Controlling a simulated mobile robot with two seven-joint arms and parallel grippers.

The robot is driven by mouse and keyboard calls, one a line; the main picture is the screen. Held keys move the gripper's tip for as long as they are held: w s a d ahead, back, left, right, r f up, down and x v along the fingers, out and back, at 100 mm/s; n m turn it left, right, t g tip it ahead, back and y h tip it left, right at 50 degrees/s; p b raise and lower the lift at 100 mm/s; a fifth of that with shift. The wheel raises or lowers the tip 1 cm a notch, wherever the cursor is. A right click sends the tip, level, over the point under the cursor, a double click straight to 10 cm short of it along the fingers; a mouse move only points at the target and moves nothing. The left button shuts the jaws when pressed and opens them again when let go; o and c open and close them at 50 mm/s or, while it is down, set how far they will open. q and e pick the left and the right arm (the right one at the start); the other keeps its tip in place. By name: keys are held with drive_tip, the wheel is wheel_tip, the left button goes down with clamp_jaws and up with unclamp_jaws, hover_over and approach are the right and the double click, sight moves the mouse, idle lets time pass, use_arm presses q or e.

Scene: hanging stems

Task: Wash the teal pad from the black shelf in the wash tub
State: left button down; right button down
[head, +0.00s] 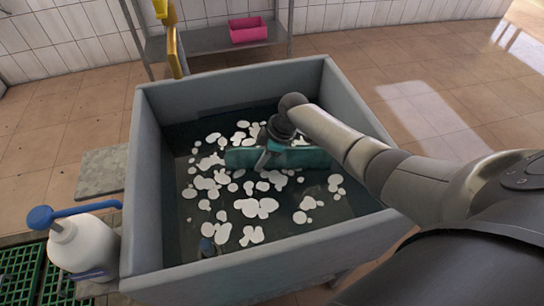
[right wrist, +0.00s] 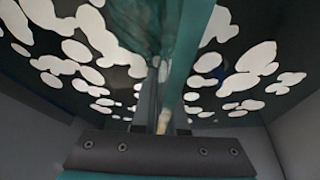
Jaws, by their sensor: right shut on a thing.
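The wash tub (head: 352,98) is a large grey basin with dark water and many white foam patches on it. The teal pad (head: 305,158) lies across the middle of the tub, at about the water surface. My right gripper (head: 267,158) reaches in from the right and is shut on the middle of the pad. In the right wrist view the teal pad (right wrist: 155,25) rises from between the fingers (right wrist: 158,90), with foam patches on both sides. How deep the pad sits in the water I cannot tell. My left gripper is not in view.
A white pump bottle (head: 85,245) with a blue top stands left of the tub, by green grating (head: 20,275). A grey shelf (head: 210,40) with a pink container (head: 248,30) stands behind. Tub walls surround my right gripper.

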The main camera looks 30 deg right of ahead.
drive_tip(key=shift+w+a, duration=0.1)
drive_tip(key=shift+a, duration=0.6)
drive_tip(key=shift+s+d, duration=0.3)
drive_tip(key=shift+d, duration=0.85)
drive_tip(key=shift+s+d, duration=0.25)
drive_tip(key=shift+d, duration=0.85)
drive_tip(key=shift+s+d, duration=0.3)
drive_tip(key=shift+d, duration=0.85)
wheel_tip(320, 180, up, 36)
drive_tip(key=p, duration=2.8)
drive_tip(key=shift+w, duration=0.1)
